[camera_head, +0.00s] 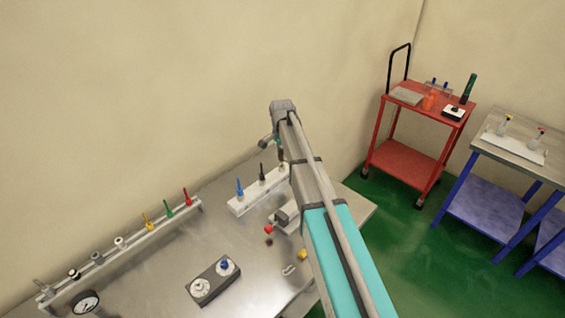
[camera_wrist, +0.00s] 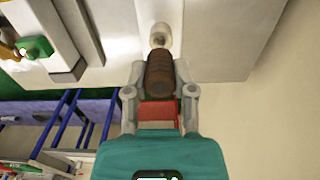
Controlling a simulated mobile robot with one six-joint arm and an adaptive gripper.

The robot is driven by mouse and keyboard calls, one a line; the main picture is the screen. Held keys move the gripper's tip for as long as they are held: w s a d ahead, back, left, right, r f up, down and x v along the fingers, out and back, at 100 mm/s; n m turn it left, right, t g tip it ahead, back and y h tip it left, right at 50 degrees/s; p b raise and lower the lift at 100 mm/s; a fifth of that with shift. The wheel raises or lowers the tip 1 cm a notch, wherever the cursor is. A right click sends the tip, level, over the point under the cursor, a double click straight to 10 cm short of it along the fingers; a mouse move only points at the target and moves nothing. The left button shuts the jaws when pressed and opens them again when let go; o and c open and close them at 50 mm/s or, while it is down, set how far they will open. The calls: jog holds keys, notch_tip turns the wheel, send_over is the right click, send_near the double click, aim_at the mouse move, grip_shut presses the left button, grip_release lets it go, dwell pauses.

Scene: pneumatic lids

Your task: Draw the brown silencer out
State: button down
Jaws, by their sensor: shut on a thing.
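In the wrist view my gripper (camera_wrist: 160,92) is shut on the brown silencer (camera_wrist: 160,72), a ribbed brown cylinder between its two fingers. A cream round fitting (camera_wrist: 160,36) lies right beyond the silencer's far end, against a white surface. I cannot tell whether silencer and fitting are still joined. In the head view my arm covers most of my gripper, and I cannot make out the brown silencer there. The white block (camera_head: 240,208) below my wrist carries a blue piece (camera_head: 239,188) and a black piece (camera_head: 262,173).
A rail (camera_head: 130,245) with several coloured fittings runs along the wall side of the metal table (camera_head: 165,290). A dark box with dials (camera_head: 214,281) and small loose parts lie nearer. A red cart (camera_head: 405,160) and a blue-legged table (camera_head: 487,195) stand right.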

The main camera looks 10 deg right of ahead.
jog(key=shift+r+p, duration=2.55)
jog(key=shift+f, duration=0.2)
